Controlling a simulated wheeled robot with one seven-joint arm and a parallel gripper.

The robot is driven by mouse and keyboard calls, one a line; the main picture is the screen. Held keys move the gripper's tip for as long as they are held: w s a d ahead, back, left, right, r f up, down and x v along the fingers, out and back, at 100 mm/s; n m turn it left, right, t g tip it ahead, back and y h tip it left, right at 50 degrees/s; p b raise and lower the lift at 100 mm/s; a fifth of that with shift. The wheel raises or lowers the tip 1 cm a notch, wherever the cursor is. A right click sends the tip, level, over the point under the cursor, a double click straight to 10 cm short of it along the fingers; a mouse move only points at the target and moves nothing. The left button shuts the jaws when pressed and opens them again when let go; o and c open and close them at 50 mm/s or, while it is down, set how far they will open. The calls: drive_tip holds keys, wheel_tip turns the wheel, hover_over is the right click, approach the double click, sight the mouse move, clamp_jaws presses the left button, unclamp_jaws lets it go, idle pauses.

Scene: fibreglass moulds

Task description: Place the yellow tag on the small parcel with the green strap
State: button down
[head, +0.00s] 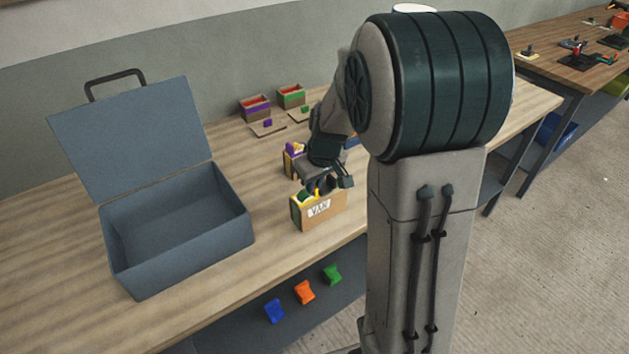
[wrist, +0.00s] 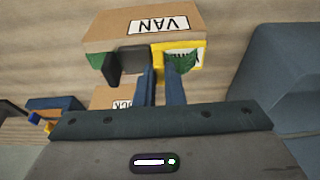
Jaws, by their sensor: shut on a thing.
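A small tan parcel (head: 325,211) with a white VAN label stands near the table's front edge. It also shows at the top of the wrist view (wrist: 140,38), with green patches of what looks like its strap on the side facing my gripper. My gripper (wrist: 161,72) is shut at the tag's lower edge. The fingers hide part of the tag, so its exact contact with the parcel is unclear. In the head view, my gripper (head: 325,184) is just above and behind the parcel.
Another parcel (head: 290,162) with purple and yellow parts stands behind my gripper. A large open grey-blue case (head: 183,245) stands at left. A purple box (head: 256,112) and a green box (head: 291,101) stand at the back. Bare tabletop lies between case and parcels.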

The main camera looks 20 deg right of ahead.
drive_tip(key=shift+f, duration=0.2)
drive_tip(key=c, duration=1.5)
unclamp_jaws()
drive_tip(key=shift+r, duration=0.1)
drive_tip(key=shift+r, duration=0.2)
drive_tip(key=a+v, duration=0.1)
drive_tip(key=v, duration=1)
drive_tip(key=s+m, duration=0.1)
drive_tip(key=s, duration=0.5)
drive_tip(key=s+a+f+m, duration=0.1)
drive_tip(key=s, duration=0.5)
drive_tip(key=s+a+f+m+h, duration=0.1)
drive_tip(key=s, duration=0.5)
drive_tip(key=shift+s+a+f+m, duration=0.1)
drive_tip(key=shift+s+a+m, duration=0.05)
drive_tip(key=shift+s+m, duration=0.15)
